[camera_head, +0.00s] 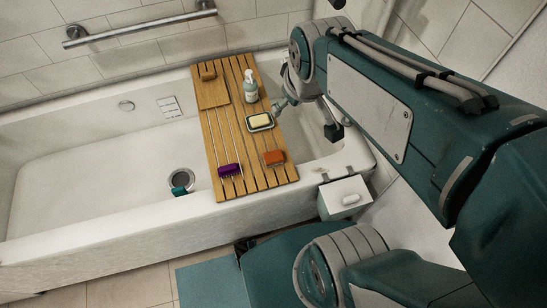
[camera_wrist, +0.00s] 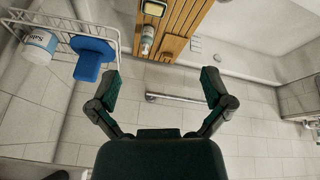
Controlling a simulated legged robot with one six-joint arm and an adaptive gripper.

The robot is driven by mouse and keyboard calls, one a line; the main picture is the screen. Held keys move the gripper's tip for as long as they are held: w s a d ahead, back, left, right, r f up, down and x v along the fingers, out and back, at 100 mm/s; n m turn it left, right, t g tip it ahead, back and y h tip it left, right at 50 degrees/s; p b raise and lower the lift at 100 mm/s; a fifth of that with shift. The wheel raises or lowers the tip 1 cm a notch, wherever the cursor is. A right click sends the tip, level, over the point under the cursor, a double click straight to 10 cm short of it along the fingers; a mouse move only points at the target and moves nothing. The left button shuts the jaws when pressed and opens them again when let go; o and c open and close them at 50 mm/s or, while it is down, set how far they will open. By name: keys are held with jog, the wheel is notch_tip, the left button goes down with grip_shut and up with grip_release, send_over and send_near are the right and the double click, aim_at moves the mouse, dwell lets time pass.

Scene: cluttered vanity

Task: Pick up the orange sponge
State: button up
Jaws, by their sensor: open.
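The orange sponge (camera_head: 273,157) lies on the near right part of the slatted wooden board (camera_head: 222,184) across the bathtub. I cannot make it out in the wrist view. My gripper shows in the wrist view (camera_wrist: 160,85) with its two fingers spread wide and nothing between them. In the head view my arm's end is above the board's right edge, beyond the sponge and apart from it; its fingers are only partly visible there. In the wrist view the board (camera_wrist: 180,25) is at the top, ahead of the fingers.
The board also bears a yellow bar in a dish (camera_head: 260,121), a pump bottle (camera_head: 250,86), a purple sponge (camera_head: 229,170) and a brown block (camera_head: 207,72). A wall bar (camera_head: 140,24) is behind. A wire rack (camera_wrist: 62,22) holds a white jar (camera_wrist: 39,45) and a blue item (camera_wrist: 92,58).

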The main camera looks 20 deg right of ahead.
jog(key=w+f+n+g, duration=0.1)
jog(key=w+f+n, duration=0.3)
jog(key=w+f, duration=0.25)
jog(key=n+g, duration=0.4)
jog(key=n, duration=0.6)
send_over(269, 157)
notch_tip(269, 157, down, 28)
jog(key=f, duration=0.5)
jog(key=shift+s, duration=0.25)
jog(key=shift+w+f, duration=0.15)
jog(key=shift+f, duration=1.4)
jog(key=shift+w+f, duration=0.15)
jog(key=shift+f, duration=1.35)
jog(key=c, duration=0.8)
jog(key=shift+r, duration=0.1)
jog(key=shift+c, duration=0.2)
